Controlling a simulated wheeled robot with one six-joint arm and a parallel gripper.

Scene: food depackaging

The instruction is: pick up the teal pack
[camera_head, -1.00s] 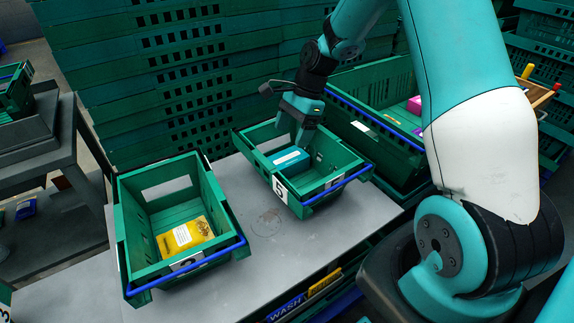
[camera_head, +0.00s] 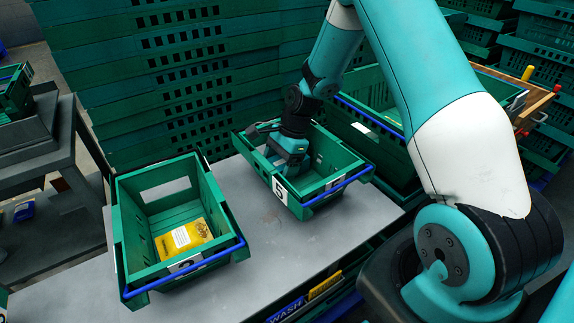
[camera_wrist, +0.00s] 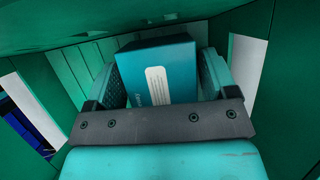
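The teal pack (camera_wrist: 157,72) shows in the wrist view as a box with a white label on its face. It lies in the small green crate marked 5 (camera_head: 318,201), and in the head view my gripper hides it. My gripper (camera_head: 284,170) points down inside that crate. In the wrist view my gripper (camera_wrist: 164,82) has its two fingers spread wide, one on each side of the pack. The fingers are very close to its sides, with a thin gap seeming to show at the right; firm contact cannot be made out.
A second green crate (camera_head: 127,222) stands to the left on the grey table (camera_head: 265,240), with a yellow pack (camera_head: 184,237) in it. A larger green crate (camera_head: 378,150) stands behind right. Stacked green crates (camera_head: 140,70) rise behind. Crate walls surround my gripper closely.

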